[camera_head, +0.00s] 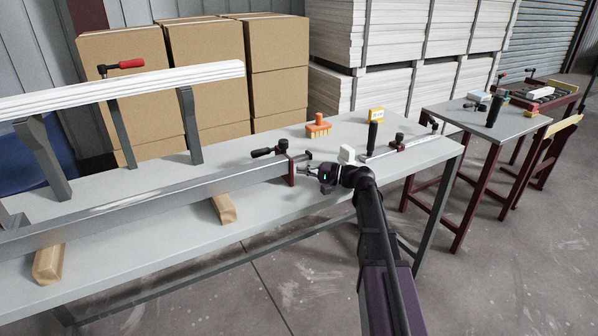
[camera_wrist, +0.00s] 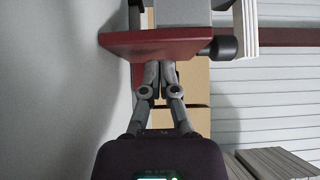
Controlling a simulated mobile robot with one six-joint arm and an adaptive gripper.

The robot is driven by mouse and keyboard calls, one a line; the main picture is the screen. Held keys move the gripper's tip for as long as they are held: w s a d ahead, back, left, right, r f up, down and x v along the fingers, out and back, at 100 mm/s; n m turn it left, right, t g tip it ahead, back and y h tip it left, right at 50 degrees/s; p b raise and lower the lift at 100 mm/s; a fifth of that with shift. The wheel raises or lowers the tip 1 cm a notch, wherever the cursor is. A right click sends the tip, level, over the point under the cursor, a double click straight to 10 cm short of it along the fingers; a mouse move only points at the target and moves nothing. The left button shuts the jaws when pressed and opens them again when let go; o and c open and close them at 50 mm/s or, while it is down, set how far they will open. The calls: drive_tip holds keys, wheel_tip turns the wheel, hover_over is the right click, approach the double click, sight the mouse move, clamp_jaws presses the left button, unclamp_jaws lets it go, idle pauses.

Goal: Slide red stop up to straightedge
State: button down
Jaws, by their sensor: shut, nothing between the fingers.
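The dark red stop (camera_head: 291,171) is an upright plate at the right end of the long grey metal straightedge (camera_head: 150,204). In the wrist view the red stop (camera_wrist: 150,43) lies across the top, with a grey block (camera_wrist: 182,12) behind it. My gripper (camera_head: 302,171) is on the stop's right side, low over the table. In the wrist view my gripper (camera_wrist: 160,68) has its fingertips together and empty, right at the plate's near edge; I cannot tell if they touch. Whether a gap remains between stop and straightedge is unclear.
The straightedge rests above the table (camera_head: 120,258) on wooden blocks (camera_head: 224,208). A black-handled clamp (camera_head: 268,151) stands beside the stop. An orange brush (camera_head: 318,127), a white block (camera_head: 347,154) and a metal bar clamp (camera_head: 412,145) are nearby. A white board stack (camera_head: 120,86) stands raised at left.

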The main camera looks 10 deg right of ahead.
drive_tip(key=shift+w+d, duration=0.25)
drive_tip(key=shift+d, duration=0.35)
drive_tip(key=shift+w+d, duration=0.2)
drive_tip(key=shift+d, duration=0.4)
drive_tip(key=v, duration=1)
drive_tip(key=shift+d, duration=0.15)
drive_tip(key=shift+s+f, duration=0.1)
